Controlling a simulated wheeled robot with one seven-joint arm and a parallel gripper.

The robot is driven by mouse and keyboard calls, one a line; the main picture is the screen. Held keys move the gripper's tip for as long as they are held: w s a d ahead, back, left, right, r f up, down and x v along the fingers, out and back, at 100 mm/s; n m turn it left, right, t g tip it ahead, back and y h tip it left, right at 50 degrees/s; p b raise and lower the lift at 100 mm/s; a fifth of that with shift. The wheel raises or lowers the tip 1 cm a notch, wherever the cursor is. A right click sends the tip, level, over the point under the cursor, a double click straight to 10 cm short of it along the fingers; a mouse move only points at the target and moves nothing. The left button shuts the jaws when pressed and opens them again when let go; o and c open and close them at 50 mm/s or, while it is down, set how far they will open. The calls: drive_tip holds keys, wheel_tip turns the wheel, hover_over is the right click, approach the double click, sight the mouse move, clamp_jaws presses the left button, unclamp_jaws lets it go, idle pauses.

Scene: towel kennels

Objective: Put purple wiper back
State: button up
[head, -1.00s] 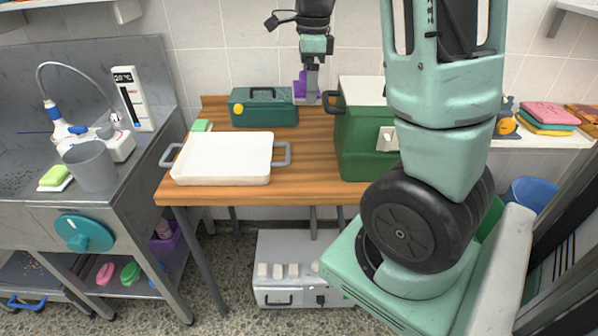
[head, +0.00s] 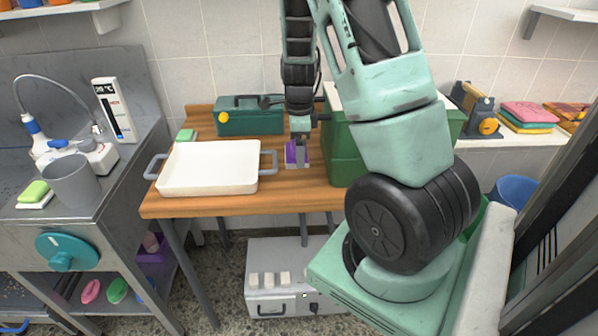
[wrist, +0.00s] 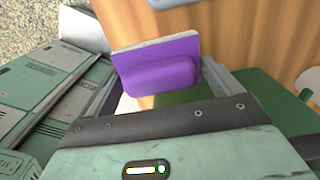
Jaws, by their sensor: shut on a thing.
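The purple wiper (head: 290,153) has a purple body and a whitish pad side. My gripper (head: 299,143) is shut on it, just above or at the wooden table (head: 318,195), between the white tray and the green box. I cannot tell whether the wiper touches the table. In the wrist view the purple wiper (wrist: 160,72) sits between the fingers of my gripper (wrist: 158,85), its pale face edge turned away from the camera.
A white tray (head: 210,167) stands left of the wiper, a green box (head: 345,155) right, and a teal toolbox (head: 250,120) behind. A green wiper (head: 186,135) lies at the table's back left. Another green wiper (head: 33,191) lies by the sink's grey cup (head: 70,181).

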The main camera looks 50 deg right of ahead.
sight(299, 181)
wheel_tip(299, 181, down, 8)
drive_tip(key=shift+f, duration=0.25)
drive_tip(key=shift+c, duration=0.3)
drive_tip(key=o, duration=0.7)
drive_tip(key=shift+r, duration=0.1)
wheel_tip(299, 181, up, 12)
drive_tip(key=shift+f, duration=0.1)
drive_tip(key=a+r+n+y, duration=0.1)
drive_tip(key=a+r+n, duration=0.1)
drive_tip(key=a+n, duration=0.85)
drive_tip(key=a+r+n, duration=0.3)
drive_tip(key=a+n, duration=0.3)
drive_tip(key=a, duration=0.9)
drive_tip(key=s+a+n, duration=0.5)
drive_tip(key=n, duration=0.1)
drive_tip(key=s+a+r+n, duration=0.1)
drive_tip(key=s+a+n, duration=0.4)
drive_tip(key=s+n, duration=0.1)
drive_tip(key=s+a+r+n, duration=0.1)
drive_tip(key=s+a+n, duration=0.4)
drive_tip(key=n, duration=0.2)
drive_tip(key=shift+s+a+r, duration=0.15)
drive_tip(key=shift+s+a, duration=0.1)
